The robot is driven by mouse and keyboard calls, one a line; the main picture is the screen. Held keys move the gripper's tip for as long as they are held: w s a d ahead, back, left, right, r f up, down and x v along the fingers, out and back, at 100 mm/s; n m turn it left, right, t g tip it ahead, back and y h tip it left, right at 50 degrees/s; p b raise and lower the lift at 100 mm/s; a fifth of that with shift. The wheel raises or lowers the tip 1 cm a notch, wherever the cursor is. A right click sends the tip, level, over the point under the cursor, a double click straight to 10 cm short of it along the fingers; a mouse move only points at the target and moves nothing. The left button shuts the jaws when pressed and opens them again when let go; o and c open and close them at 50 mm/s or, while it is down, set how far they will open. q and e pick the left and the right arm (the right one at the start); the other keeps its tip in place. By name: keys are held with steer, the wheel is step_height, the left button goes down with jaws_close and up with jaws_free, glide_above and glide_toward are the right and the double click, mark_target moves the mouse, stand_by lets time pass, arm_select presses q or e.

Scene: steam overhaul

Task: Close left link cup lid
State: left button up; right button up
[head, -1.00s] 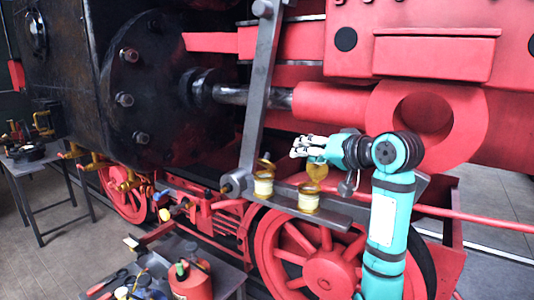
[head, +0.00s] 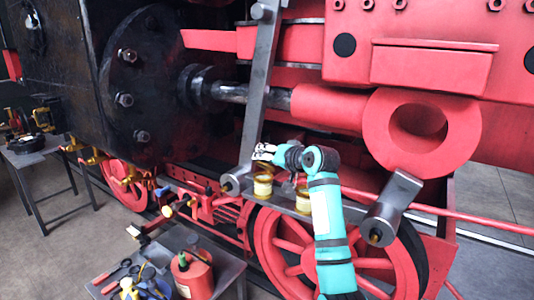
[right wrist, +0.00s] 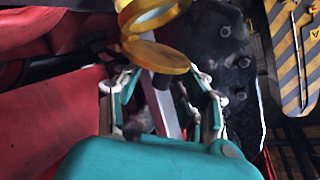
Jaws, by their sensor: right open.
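The left link cup (head: 262,187) is a small brass cup with a pale band, standing on the grey link rod. My right gripper (head: 264,152) is just above it, and its lid is hard to make out there. In the right wrist view, round brass parts (right wrist: 157,56) show at the top, just beyond the fingers; I cannot tell which is lid and which is cup. My right gripper (right wrist: 165,88) is open, its fingers apart with nothing clearly held. A second brass cup (head: 304,202) stands to the right, partly behind my arm. My left gripper is not in view.
The grey upright lever (head: 257,90) rises close to the left cup. The red wheel (head: 290,250) is below the rod. A low table (head: 225,270) with a red can (head: 192,275) stands at the front left. Open floor lies at the left.

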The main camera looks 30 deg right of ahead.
jaws_close()
steer(key=shift+w, duration=0.1)
steer(key=shift+w+f, duration=0.1)
steer(key=shift+f, duration=0.05)
stand_by(0.5)
